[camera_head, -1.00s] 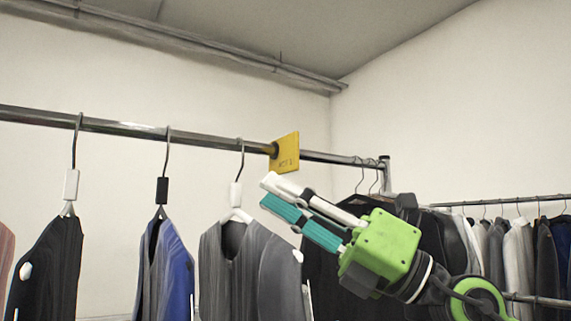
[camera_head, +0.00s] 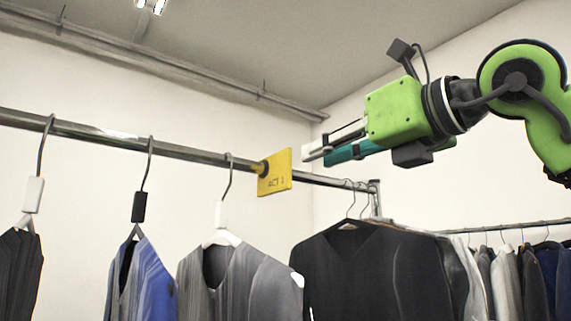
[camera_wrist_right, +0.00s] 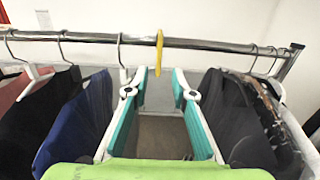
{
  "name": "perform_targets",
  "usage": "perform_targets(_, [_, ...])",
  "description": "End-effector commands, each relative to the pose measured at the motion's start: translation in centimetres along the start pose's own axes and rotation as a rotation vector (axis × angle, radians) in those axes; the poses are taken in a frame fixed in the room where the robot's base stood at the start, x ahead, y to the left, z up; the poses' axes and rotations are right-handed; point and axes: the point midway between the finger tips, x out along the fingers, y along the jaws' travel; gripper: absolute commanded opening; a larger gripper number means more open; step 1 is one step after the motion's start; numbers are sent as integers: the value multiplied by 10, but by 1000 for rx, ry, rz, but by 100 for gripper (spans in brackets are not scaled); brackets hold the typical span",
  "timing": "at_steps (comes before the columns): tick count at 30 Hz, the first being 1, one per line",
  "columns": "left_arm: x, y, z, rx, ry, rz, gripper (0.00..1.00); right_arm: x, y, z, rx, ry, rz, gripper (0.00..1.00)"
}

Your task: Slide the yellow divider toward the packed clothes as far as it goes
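The yellow divider (camera_head: 275,172), a flat plate marked ACT 1, sits around the metal rail (camera_head: 110,138). In the right wrist view it shows edge-on (camera_wrist_right: 159,50). It stands between the grey vest's hanger (camera_head: 226,185) and the dark clothes (camera_head: 365,265) hanging close together near the rail's right end. My right gripper (camera_head: 308,151) is just right of the divider in the head view, at about its height. In the wrist view its teal-padded fingers (camera_wrist_right: 158,78) are apart and empty, with the divider ahead, centred on their gap. Contact does not show. My left gripper is out of view.
A blue garment (camera_head: 145,280) and a dark one (camera_head: 20,275) hang widely spaced on the left. A rail post (camera_head: 375,198) stands at the right end. A second rack of clothes (camera_head: 515,275) is behind at right. The rail between divider and right hangers is bare.

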Motion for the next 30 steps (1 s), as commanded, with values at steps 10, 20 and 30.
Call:
perform_targets(10, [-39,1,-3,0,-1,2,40,74,1,4,1,3,3,24])
perform_targets(20, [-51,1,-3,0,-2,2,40,103,1,0,0,1,2,24])
perform_targets(30, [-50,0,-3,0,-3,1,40,104,1,0,0,0,3,3])
